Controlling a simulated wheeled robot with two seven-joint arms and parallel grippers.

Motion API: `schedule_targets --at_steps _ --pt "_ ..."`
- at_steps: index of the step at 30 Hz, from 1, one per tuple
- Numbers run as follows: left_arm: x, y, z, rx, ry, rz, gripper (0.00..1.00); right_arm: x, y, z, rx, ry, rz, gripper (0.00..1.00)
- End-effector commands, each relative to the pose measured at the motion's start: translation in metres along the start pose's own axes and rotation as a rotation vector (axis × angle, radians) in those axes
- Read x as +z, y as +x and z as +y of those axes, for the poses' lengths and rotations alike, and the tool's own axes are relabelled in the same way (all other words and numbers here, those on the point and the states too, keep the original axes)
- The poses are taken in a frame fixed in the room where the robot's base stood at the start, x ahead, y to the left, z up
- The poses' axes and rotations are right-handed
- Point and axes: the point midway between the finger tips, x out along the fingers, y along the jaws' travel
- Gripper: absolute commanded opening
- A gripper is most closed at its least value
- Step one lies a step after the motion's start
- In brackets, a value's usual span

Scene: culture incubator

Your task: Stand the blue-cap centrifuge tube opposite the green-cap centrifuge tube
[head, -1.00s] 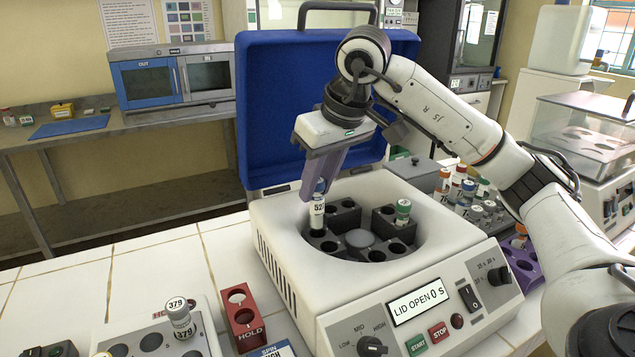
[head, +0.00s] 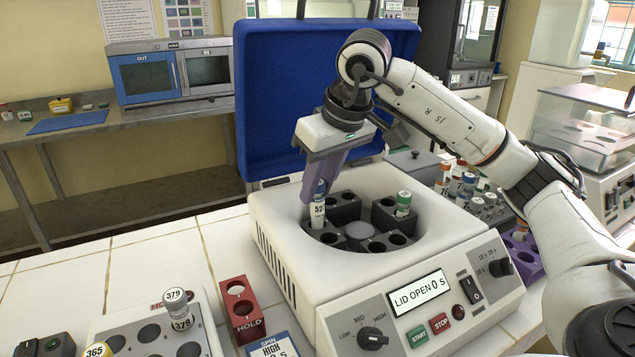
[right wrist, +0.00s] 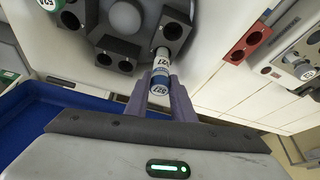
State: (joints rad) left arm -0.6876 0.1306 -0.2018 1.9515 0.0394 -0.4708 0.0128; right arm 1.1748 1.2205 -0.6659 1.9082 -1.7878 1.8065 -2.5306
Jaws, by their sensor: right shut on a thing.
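The blue-cap centrifuge tube (head: 317,213) stands nearly upright, its lower end in or right at a hole of the front-left rotor block (head: 327,238). My right gripper (head: 314,193) is shut on its capped upper part from above. In the right wrist view, the tube (right wrist: 161,66) extends from between the fingers (right wrist: 160,92) to the outer hole of a dark block. The green-cap centrifuge tube (head: 403,204) stands in the back-right block, across the hub (head: 359,229) from the held tube. My left gripper is out of view.
The centrifuge (head: 290,262) has its blue lid (head: 285,100) up; the display reads LID OPEN. A red HOLD rack (head: 239,308) and a grey rack (head: 120,342) with a 379 tube (head: 178,308) stand at front left. More tubes (head: 468,185) stand at right.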

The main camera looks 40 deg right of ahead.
Motion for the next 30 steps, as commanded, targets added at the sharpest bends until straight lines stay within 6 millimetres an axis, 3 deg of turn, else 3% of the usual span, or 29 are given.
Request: schedule_targets --at_steps 14,30 --pt "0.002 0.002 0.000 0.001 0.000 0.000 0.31 0.002 0.004 0.000 0.000 0.000 0.000 0.01" --pt "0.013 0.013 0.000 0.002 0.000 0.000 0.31 0.011 0.026 0.000 0.000 0.000 0.000 0.01"
